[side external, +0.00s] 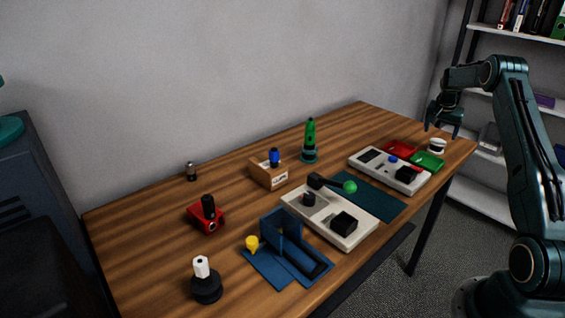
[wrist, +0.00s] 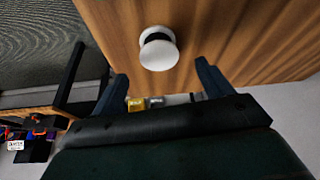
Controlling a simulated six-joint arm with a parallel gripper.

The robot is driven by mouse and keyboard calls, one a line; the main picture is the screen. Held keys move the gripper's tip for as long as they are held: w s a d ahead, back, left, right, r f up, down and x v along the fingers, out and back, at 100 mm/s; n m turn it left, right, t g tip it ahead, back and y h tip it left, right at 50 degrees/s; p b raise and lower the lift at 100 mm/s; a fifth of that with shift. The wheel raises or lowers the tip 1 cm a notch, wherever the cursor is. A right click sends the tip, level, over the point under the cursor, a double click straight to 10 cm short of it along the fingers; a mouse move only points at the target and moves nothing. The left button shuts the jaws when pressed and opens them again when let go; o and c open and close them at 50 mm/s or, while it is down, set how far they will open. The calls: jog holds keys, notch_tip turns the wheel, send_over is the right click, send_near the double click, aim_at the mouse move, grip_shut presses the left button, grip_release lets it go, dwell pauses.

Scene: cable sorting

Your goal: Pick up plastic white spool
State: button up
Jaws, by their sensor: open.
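The white spool (side external: 437,146) stands near the right end of the wooden table, with a dark band around its middle. In the wrist view the spool (wrist: 158,48) shows as a white disc with a dark core, on the wood beyond the fingertips. My gripper (side external: 443,129) is above the table's right end, close over the spool in the side view. In the wrist view its two fingers (wrist: 160,75) are spread apart with nothing between them. The spool lies roughly in line with the gap between the fingers, apart from them.
Beside the spool are a green tray (side external: 428,161), a red tray (side external: 399,148) and a white panel (side external: 375,163) with dark parts. The table (side external: 150,228) edge is close to the spool. A shelf (side external: 510,33) stands behind. Other devices fill the table's middle.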

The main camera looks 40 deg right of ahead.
aim_at(438, 141)
jog(key=shift+x, duration=0.8)
jog(key=shift+x, duration=2.6)
jog(key=shift+s+a+f, duration=0.1)
jog(key=shift+a, duration=0.1)
jog(key=c, duration=1.1)
notch_tip(438, 141, up, 20)
